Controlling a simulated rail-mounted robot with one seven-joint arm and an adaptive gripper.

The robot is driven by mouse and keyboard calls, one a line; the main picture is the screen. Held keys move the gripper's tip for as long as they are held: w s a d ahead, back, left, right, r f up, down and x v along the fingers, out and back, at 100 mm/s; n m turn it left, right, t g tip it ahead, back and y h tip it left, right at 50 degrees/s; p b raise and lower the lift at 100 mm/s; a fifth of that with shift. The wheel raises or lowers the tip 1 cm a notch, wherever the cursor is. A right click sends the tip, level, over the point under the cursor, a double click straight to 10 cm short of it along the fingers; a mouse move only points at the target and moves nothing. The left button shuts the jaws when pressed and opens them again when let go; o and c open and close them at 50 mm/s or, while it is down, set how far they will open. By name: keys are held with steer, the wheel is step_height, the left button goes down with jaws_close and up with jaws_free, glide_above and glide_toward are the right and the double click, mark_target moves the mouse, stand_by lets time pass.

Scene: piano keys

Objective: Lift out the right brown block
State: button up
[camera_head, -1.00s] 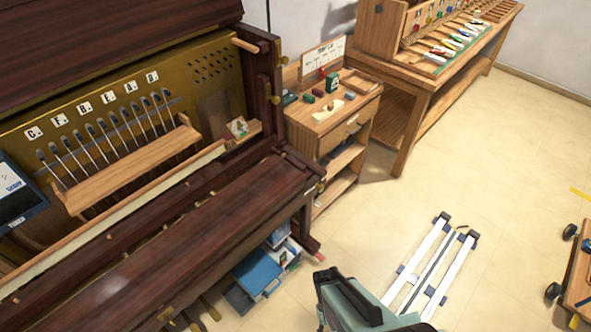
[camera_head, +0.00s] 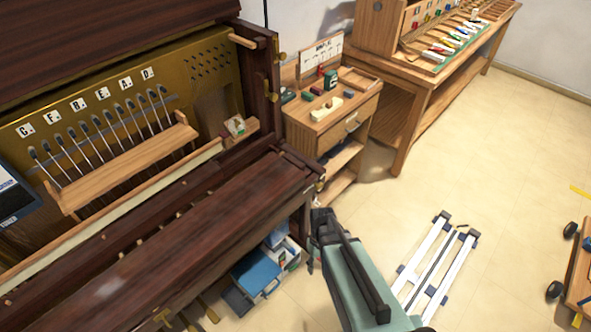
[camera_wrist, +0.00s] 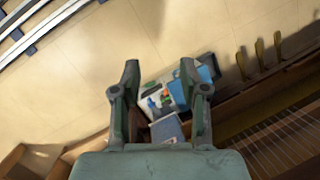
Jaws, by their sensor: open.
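The open piano (camera_head: 150,250) fills the left of the head view. At the right end of its key area sits a light brown wooden block (camera_head: 250,130), and a dark brown end piece (camera_head: 300,158) lies nearer its front right corner. I cannot tell for sure which of these is the right brown block. My gripper (camera_wrist: 160,72) is open and empty in the wrist view, with floor and stored items below it. In the head view my arm reaches up beside the piano's front right corner, apart from both pieces. Neither piece shows clearly in the wrist view.
A blue box (camera_head: 258,270) and a white tray (camera_head: 288,252) lie on the floor under the piano. A small wooden cabinet (camera_head: 335,125) stands behind its right end. A workbench (camera_head: 420,90) is farther back. White rails (camera_head: 430,255) lie on the floor at right.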

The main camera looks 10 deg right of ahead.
steer(key=w+d+r+n+t+y+b, duration=0.25)
steer(key=w+r+n+t+b, duration=0.35)
steer(key=w+r, duration=2.6)
steer(key=m+t+p, duration=0.1)
steer(key=p, duration=0.2)
glide_above(295, 160)
steer(key=s+d, duration=0.1)
steer(key=s, duration=0.1)
steer(key=shift+h, duration=0.45)
steer(key=f, duration=1)
steer(key=shift+d+f, duration=0.2)
steer(key=shift+f, duration=0.15)
steer(key=p+x, duration=0.1)
steer(key=x, duration=0.3)
steer(key=shift+w+a+r, duration=0.1)
steer(key=shift+w+a, duration=0.1)
steer(key=shift+w+a+f, duration=0.1)
steer(key=shift+f, duration=0.45)
steer(key=shift+f, duration=0.25)
jaws_close()
